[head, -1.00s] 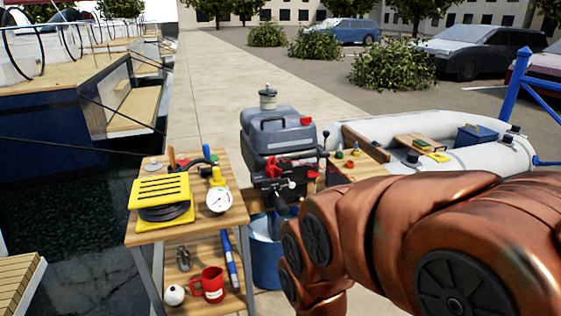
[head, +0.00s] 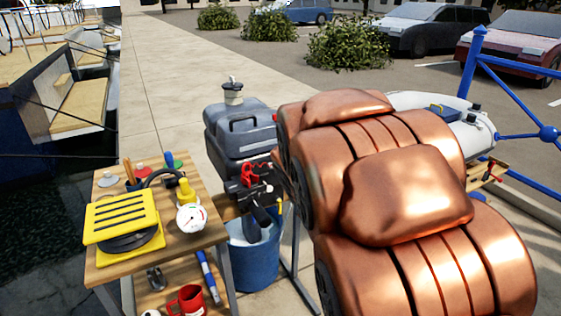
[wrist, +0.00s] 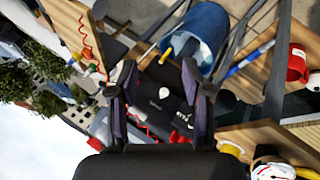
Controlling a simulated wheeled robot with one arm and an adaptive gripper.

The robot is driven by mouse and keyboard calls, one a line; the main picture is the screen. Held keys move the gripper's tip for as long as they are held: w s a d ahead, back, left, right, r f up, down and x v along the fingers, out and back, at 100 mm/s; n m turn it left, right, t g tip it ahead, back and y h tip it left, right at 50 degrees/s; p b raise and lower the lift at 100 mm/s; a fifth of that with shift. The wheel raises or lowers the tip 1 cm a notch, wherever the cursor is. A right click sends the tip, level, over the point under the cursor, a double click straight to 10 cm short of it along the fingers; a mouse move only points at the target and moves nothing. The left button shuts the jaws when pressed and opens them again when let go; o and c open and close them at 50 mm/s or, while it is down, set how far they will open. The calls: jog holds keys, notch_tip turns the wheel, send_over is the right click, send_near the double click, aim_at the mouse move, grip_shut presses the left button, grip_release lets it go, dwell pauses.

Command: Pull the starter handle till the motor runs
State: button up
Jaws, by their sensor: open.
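The outboard motor (head: 240,145) stands upright in the head view, with a grey cowl, a dark carry handle on top and red and black parts on its front. My copper arm covers its right side, and my gripper is hidden in that view. In the wrist view my gripper (wrist: 160,78) is open. Its two dark fingers frame the motor's dark body (wrist: 158,108), with a small white oval part (wrist: 165,92) between them. Nothing is held. I cannot tell for sure which part is the starter handle.
A blue bucket (head: 254,255) stands below the motor. A blue railing (head: 512,90) and a grey inflatable boat (head: 470,122) are at right.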

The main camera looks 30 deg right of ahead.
jog(key=w+d+r+n+t+p, duration=0.1)
jog(key=w+d+r+n+t, duration=0.15)
jog(key=w+d, duration=0.35)
jog(key=w+d+r+n+t, duration=0.1)
jog(key=w+d+n+t, duration=0.3)
jog(key=w, duration=0.3)
jog(key=shift+w+a+f+n+t+y+p, duration=0.55)
jog(key=shift+w+a+f+n+y, duration=0.2)
jog(key=shift+w+n+y, duration=1)
jog(key=shift+w+a+f+n+t+y+p, duration=0.4)
jog(key=shift+w+a+f+n+t+y, duration=0.35)
jog(key=shift+w+n+y, duration=1)
jog(key=shift+w+a+f+n+t+y+p, duration=0.55)
jog(key=shift+w+a+f+n+y, duration=0.25)
jog(key=shift+w+n+y, duration=0.95)
jog(key=shift+s+n, duration=0.3)
jog(key=shift+s, duration=0.15)
grip_shut()
